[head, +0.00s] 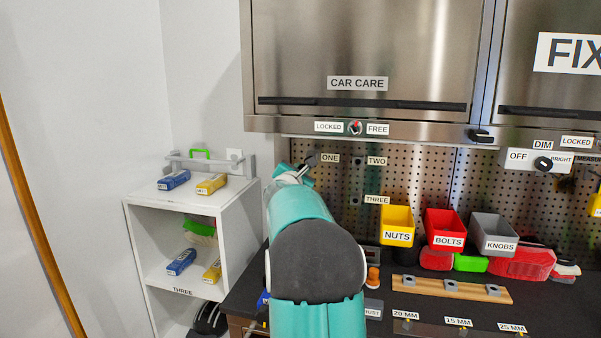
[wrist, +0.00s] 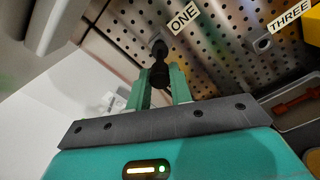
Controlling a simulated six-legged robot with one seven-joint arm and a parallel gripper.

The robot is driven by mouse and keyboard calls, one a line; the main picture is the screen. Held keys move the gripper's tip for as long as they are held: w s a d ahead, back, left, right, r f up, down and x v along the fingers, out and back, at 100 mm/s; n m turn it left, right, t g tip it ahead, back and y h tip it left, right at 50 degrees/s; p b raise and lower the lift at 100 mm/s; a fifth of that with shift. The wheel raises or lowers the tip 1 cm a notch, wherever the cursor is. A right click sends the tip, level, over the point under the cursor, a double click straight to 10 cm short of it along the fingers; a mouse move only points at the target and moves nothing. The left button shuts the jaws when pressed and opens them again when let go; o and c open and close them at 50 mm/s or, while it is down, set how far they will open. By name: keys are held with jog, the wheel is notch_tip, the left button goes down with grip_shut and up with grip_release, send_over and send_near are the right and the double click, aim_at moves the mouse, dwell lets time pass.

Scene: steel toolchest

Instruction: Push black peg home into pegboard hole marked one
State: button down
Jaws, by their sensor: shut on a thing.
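The black peg (wrist: 160,73) is between the green fingers of my gripper (wrist: 160,90) in the wrist view, and the fingers are shut on it. Its far end points at the pegboard (wrist: 215,45) beside the label ONE (wrist: 183,17). The peg's tip covers the spot where the hole would be, so I cannot tell how deep it sits. In the head view the peg (head: 311,159) shows as a small dark shape left of the label ONE (head: 330,158). My arm hides most of my gripper (head: 303,172) there.
Holes marked TWO (head: 376,161) and THREE (head: 376,199) are to the right on the pegboard. The steel cabinet (head: 360,50) overhangs above. Yellow (head: 397,220), red (head: 444,226) and grey (head: 494,231) bins hang to the right. A white shelf (head: 137,235) stands at left.

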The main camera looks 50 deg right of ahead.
jog(key=shift+x, duration=1.55)
jog(key=c, duration=1.2)
grip_release()
jog(key=shift+o, duration=0.2)
jog(key=shift+a, duration=0.15)
jog(key=v, duration=1.3)
jog(key=shift+s+a, duration=0.2)
jog(key=shift+a, duration=0.05)
